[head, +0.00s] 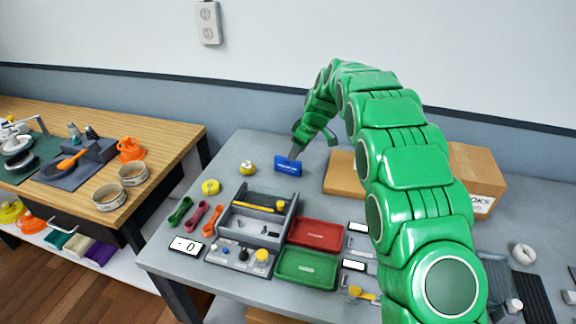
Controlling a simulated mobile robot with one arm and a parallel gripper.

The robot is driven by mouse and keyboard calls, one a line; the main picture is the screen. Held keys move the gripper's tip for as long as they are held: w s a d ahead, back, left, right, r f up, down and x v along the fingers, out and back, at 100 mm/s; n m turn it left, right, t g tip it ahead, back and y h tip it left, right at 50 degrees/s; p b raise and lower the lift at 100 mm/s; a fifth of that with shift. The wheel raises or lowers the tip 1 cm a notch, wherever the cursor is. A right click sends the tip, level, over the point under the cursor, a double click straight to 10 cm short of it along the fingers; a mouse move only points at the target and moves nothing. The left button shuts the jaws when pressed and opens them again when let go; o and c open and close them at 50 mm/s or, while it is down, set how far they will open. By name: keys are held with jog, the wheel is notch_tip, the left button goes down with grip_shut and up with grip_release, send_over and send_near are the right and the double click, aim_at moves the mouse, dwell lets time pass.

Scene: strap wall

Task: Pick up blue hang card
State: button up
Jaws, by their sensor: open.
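The blue hang card (288,165) is near the back of the grey table, left of the cardboard box. It is a small blue rectangle with faint light print. My green arm arches over the table from the right. My gripper (295,153) reaches down at the card, its fingers overlapping the card's upper right edge in the picture. The jaws are open. I cannot tell whether a finger touches the card, and the far side of the card is hidden.
Yellow round items (210,187) lie left of the card. A grey organizer (228,222), a red tray (338,234) and a green tray (306,268) stand in front. A cardboard box (343,174) is close on the right. The wall rises behind the table.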

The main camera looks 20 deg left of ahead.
aim_at(284, 164)
jog(key=a+f, duration=0.1)
jog(key=w+a+f, duration=0.1)
jog(key=shift+a+f+n, duration=0.1)
jog(key=shift+a+n, duration=0.3)
jog(key=shift+x, duration=1.15)
jog(key=shift+w+x, duration=0.25)
jog(key=shift+x, duration=1.05)
jog(key=shift+w+x, duration=0.2)
jog(key=shift+x, duration=1.15)
jog(key=shift+c, duration=0.3)
grip_shut()
